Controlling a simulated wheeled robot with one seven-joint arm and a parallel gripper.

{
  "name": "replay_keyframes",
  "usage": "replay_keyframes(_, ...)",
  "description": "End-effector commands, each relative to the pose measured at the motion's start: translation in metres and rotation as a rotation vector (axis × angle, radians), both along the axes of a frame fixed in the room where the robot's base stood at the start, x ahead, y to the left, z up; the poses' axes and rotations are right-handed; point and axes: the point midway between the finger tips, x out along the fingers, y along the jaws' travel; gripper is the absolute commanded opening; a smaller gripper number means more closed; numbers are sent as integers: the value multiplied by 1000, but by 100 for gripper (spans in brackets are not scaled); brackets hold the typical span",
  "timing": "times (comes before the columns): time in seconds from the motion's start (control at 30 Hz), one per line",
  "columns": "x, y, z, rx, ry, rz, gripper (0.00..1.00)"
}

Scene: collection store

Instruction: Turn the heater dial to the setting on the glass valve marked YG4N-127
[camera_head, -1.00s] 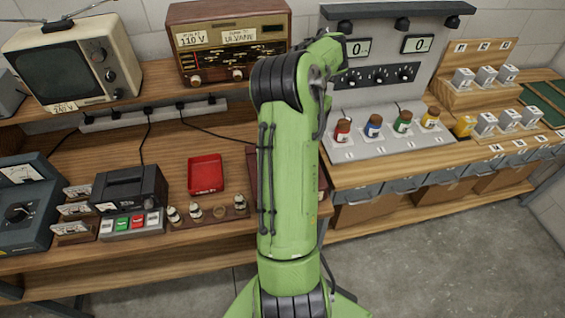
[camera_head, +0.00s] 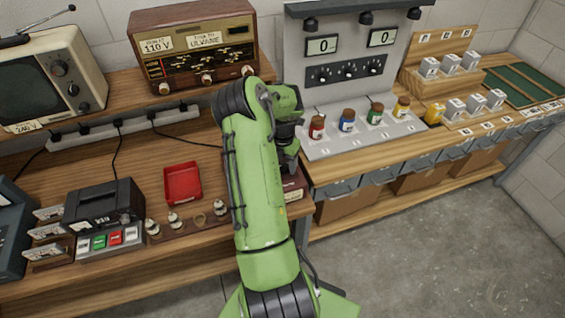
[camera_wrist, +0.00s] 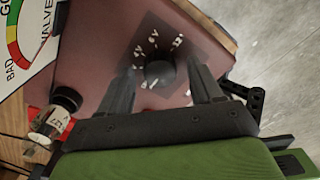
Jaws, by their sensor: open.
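In the wrist view, a dark round dial knob (camera_wrist: 160,73) sits on a black plate with white numbers, on a reddish-brown panel (camera_wrist: 95,65). My gripper (camera_wrist: 163,66) is open, with one finger on each side of the knob; contact cannot be told. A glass valve (camera_wrist: 45,127) with a dark cap and a small label shows at lower left; its marking is too small to read. In the head view, small valves (camera_head: 174,221) stand in a row on the bench, and my arm hides most of the reddish-brown box (camera_head: 294,187).
A meter face (camera_wrist: 28,35) reading GOOD, BAD and VALVE is at the wrist view's upper left. In the head view, a red tray (camera_head: 183,183), a black device (camera_head: 103,204) and a radio (camera_head: 195,45) stand left of my arm, coloured jars (camera_head: 347,121) to the right.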

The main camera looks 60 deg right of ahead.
Motion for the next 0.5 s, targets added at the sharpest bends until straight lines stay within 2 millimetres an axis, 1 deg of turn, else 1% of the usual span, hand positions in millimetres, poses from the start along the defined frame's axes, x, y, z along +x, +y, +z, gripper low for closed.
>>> replay_keyframes(0.03,0,0,0,0,0,0,65)
replay_keyframes(0.07,0,0,0,0,0,0,62)
replay_keyframes(0.4,0,0,0,0,-1,0,10)
replay_keyframes(0.5,0,0,1,0,-1,-2,9)
